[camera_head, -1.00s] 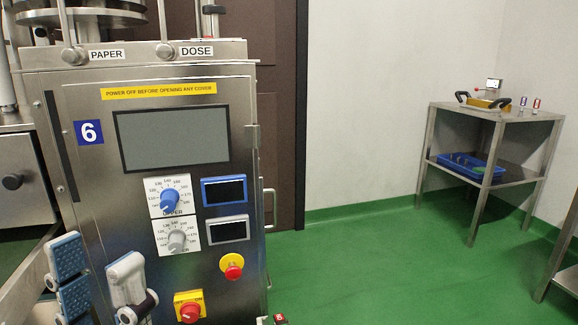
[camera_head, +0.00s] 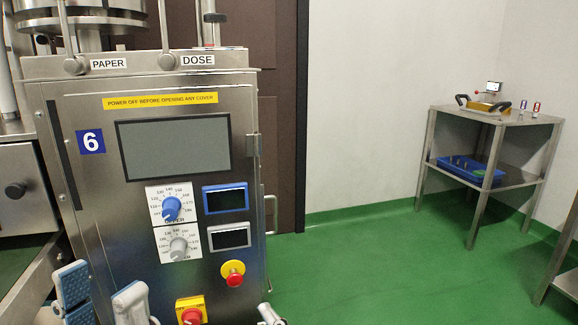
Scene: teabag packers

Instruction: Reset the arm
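My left gripper (camera_head: 101,284) is at the bottom left, low in front of the packing machine (camera_head: 262,190). Its two pale fingers with blue ridged pads stand apart, with nothing seen between them. The picture's lower edge cuts off the rest of it. A small pale fingertip-like piece at the bottom edge, right of the machine's red switch, may be part of my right gripper (camera_head: 268,313). Too little of it shows to tell its opening.
The machine front carries a blue knob (camera_head: 171,208), a grey knob (camera_head: 179,248), a red stop button (camera_head: 233,273) and a red rotary switch (camera_head: 191,312). A steel table (camera_head: 462,115) with a blue crate (camera_head: 497,181) stands far right. Green floor (camera_head: 365,265) between is clear.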

